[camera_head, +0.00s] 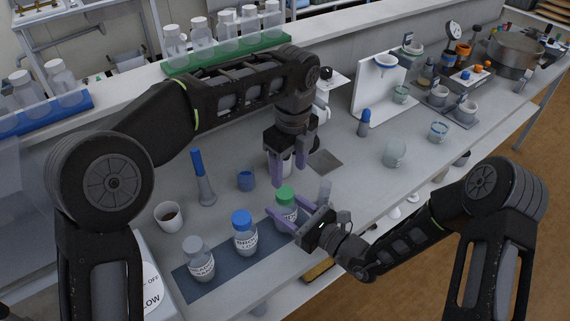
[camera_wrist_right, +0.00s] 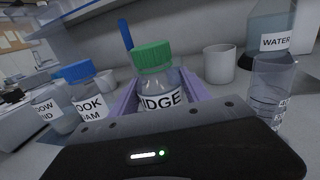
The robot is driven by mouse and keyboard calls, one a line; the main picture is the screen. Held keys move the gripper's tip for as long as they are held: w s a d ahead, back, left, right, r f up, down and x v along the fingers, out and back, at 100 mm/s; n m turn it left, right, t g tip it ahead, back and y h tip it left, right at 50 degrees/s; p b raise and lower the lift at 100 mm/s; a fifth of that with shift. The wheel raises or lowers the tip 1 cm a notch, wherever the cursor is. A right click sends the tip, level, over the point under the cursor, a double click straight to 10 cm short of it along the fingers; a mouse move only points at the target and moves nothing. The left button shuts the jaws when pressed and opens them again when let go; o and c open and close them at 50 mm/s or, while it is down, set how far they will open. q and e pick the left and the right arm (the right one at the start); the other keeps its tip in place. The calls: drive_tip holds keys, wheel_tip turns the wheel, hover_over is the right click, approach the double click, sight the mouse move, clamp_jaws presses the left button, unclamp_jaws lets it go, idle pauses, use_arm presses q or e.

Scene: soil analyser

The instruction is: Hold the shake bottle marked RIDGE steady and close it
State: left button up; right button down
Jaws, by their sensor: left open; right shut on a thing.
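The RIDGE shake bottle (camera_head: 287,214) is clear with a green cap (camera_head: 285,194) and stands upright at the right end of the dark blue mat (camera_head: 220,276). In the right wrist view the bottle (camera_wrist_right: 160,102) shows its label, and the green cap (camera_wrist_right: 152,56) sits on its neck; I cannot tell how tight it is. My right gripper (camera_head: 283,206) is shut on the bottle's body from the right, its purple fingers on either side. My left gripper (camera_head: 290,176) is open and empty, pointing down just above the green cap.
A blue-capped bottle (camera_head: 244,238) and a grey-capped bottle (camera_head: 198,262) stand left on the mat. A clear cylinder (camera_wrist_right: 270,95) is close right of my right gripper.

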use_arm(q)
drive_tip(key=n, duration=0.5)
drive_tip(key=shift+a+r+n, duration=0.1)
drive_tip(key=shift+r+n, duration=0.05)
drive_tip(key=shift+n, duration=0.15)
drive_tip(key=n, duration=0.8)
drive_tip(key=shift+w+a+r, duration=0.1)
drive_tip(key=shift+a+r, duration=0.05)
drive_tip(key=n, duration=0.3)
drive_tip(key=shift+a, duration=0.1)
drive_tip(key=n, duration=0.5)
drive_tip(key=shift+a, duration=0.15)
drive_tip(key=n, duration=0.2)
drive_tip(key=shift+n, duration=0.4)
drive_tip(key=n, duration=0.4)
drive_tip(key=shift+n, duration=0.3)
drive_tip(key=n, duration=0.5)
